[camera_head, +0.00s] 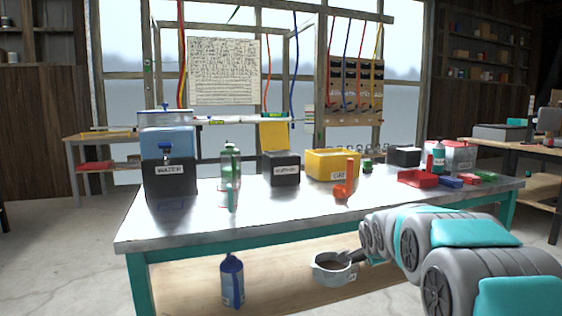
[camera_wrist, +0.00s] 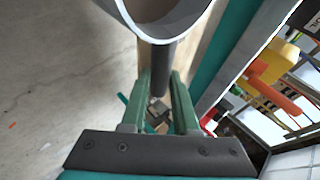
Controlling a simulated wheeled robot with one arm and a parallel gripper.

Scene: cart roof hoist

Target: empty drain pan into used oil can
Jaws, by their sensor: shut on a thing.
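The drain pan (camera_head: 326,277) is a round light-grey pan with a dark handle, below tabletop height in the head view. Its inside looks brownish; I cannot tell how much liquid it holds. In the wrist view the pan (camera_wrist: 160,36) shows at the top edge, partly cut off. My gripper (camera_wrist: 163,88) is shut on the pan's handle (camera_wrist: 162,66), which runs between the two green fingers. In the head view my gripper (camera_head: 358,257) is small beside the pan. A black box-shaped can (camera_head: 283,175) with a white label stands on the table; I cannot read whether it is the used oil can.
The metal-topped table (camera_head: 250,215) has teal legs and a wooden lower shelf (camera_head: 190,285). A WATER container (camera_head: 170,187), green bottle (camera_head: 229,165), yellow labelled box (camera_head: 335,163), orange-red object (camera_head: 345,188) and red tray (camera_head: 417,178) stand on top. A blue bottle (camera_head: 232,282) stands low. The front middle tabletop is clear.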

